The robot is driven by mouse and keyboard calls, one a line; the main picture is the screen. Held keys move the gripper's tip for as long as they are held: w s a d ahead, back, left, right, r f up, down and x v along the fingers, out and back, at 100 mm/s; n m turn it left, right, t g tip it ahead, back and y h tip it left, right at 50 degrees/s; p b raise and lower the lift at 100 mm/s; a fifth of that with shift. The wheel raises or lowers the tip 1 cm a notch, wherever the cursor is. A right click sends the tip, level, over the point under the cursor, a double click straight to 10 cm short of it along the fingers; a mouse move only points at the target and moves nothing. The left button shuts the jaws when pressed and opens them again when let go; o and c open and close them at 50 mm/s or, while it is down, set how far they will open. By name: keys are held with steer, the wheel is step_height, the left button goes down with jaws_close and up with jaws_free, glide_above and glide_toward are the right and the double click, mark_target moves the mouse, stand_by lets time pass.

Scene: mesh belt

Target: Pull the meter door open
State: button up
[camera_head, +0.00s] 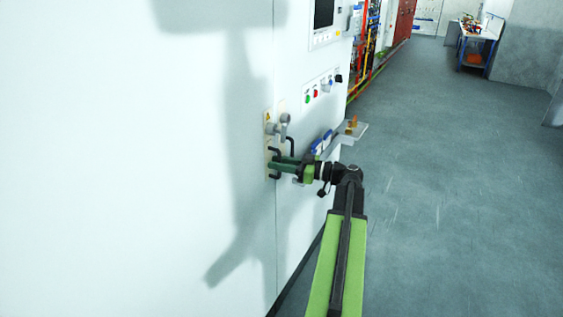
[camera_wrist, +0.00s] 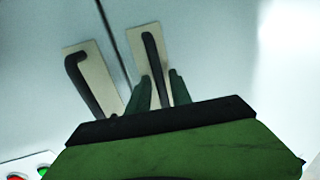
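The white cabinet has a left door panel (camera_head: 140,170) and a right panel (camera_head: 305,130), split by a thin vertical seam. A black bar handle (camera_head: 275,150) on a beige plate is on the left panel. A second black handle (camera_head: 291,145) is just right of the seam. My gripper (camera_head: 272,165) is at the left handle. In the wrist view my gripper (camera_wrist: 160,78) has its green fingers apart, one on each side of that handle (camera_wrist: 152,55), with a gap beside the bar. The other handle (camera_wrist: 85,85) is outside the fingers. Both panels look flush at the seam.
Grey knobs (camera_head: 285,122) are above the handles. Colored buttons (camera_head: 316,92) and a screen (camera_head: 324,14) are on the right panel. A small shelf (camera_head: 345,133) with items sticks out beside my arm. The grey floor (camera_head: 460,180) to the right is clear; a workbench (camera_head: 482,35) stands far back.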

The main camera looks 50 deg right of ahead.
steer(key=c, duration=0.5)
jaws_close()
steer(key=shift+d+r, duration=0.1)
stand_by(0.5)
